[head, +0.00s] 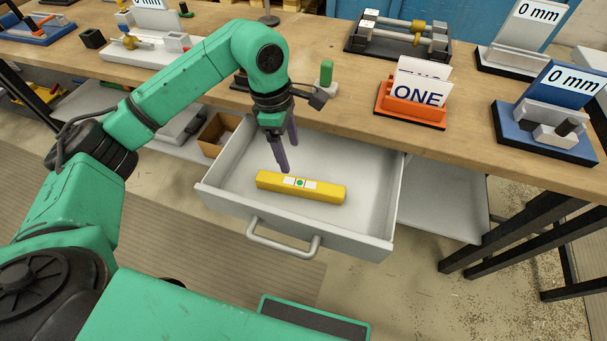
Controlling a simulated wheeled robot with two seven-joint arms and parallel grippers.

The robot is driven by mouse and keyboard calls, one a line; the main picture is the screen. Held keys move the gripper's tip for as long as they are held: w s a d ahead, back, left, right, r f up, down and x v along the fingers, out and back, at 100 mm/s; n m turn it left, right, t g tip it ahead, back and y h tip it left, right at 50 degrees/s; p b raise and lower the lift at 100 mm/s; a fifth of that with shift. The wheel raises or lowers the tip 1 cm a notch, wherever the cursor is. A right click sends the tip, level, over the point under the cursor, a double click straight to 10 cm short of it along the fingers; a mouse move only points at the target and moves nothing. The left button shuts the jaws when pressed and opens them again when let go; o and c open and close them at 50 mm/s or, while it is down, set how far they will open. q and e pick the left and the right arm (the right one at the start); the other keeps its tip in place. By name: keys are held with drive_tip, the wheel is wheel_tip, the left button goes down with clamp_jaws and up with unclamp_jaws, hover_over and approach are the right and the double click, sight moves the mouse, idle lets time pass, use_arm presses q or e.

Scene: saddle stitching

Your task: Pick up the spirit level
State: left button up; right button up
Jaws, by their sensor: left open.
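The spirit level (326,194) is a yellow bar with a white label and a green dot on top. It lies on the floor of the open drawer (371,217), near its front wall. My left gripper (287,158) reaches down over the drawer, its fingers pointing at the level's left part. The fingers are open with nothing between them, and the tips appear just behind or above the level. I cannot tell the exact gap. My right gripper is not in view.
The drawer's front handle (283,240) sticks out toward me. The wooden workbench (330,110) above carries an orange card holder (410,105) marked ONE, a blue gauge stand (548,125) and other fixtures. A cardboard box (216,133) sits left of the drawer.

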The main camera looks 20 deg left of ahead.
use_arm(q)
hover_over(300, 183)
drive_tip(key=a, duration=0.2)
drive_tip(key=f, duration=0.6)
drive_tip(key=shift+d, duration=0.25)
drive_tip(key=f, duration=0.2)
drive_tip(key=d+f+p, duration=0.1)
drive_tip(key=f, duration=0.2)
drive_tip(key=shift+d+f, duration=0.15)
drive_tip(key=shift+d, duration=0.05)
drive_tip(key=shift+f, duration=0.4)
clamp_jaws()
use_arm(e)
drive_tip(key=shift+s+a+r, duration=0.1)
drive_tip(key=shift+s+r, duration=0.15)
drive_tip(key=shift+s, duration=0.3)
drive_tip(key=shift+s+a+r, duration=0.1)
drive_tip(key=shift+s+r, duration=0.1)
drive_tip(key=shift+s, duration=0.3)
